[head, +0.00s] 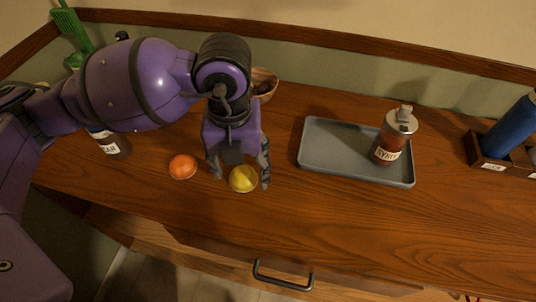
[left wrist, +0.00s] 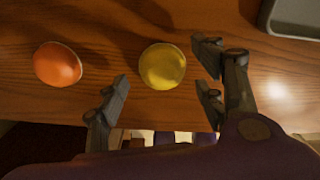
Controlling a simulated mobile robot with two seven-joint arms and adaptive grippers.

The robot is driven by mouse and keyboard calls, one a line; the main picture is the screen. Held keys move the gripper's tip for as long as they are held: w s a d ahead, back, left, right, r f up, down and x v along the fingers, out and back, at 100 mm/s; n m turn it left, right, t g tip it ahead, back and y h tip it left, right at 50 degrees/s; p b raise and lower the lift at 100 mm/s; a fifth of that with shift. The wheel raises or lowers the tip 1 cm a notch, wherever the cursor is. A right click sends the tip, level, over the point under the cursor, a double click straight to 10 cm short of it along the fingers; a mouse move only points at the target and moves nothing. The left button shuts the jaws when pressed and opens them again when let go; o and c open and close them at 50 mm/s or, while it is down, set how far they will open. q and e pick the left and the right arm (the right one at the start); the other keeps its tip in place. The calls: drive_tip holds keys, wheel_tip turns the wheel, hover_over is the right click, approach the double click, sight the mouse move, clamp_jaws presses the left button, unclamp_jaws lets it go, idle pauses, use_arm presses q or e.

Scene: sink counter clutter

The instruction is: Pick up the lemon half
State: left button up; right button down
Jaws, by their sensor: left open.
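The lemon half (head: 243,179) is a yellow rounded piece on the wooden counter, near its front edge. It also shows in the left wrist view (left wrist: 162,66), between and a little beyond the open fingers. My left gripper (head: 240,178) points down over it, with a finger on either side in the head view. The gripper is open and empty, and its fingers also show in the left wrist view (left wrist: 165,92). I cannot tell how high the fingertips are above the counter. My right gripper is not in view.
An orange half-round piece (head: 182,166) lies just left of the lemon half. A grey tray (head: 340,172) with a syrup bottle (head: 391,138) is at the right. A bowl (head: 264,84) stands behind my gripper. A labelled bottle (head: 110,144) is partly behind my arm.

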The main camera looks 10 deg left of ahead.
use_arm(q)
drive_tip(key=shift+f, duration=0.65)
drive_tip(key=c, duration=1.2)
drive_tip(key=shift+r, duration=0.1)
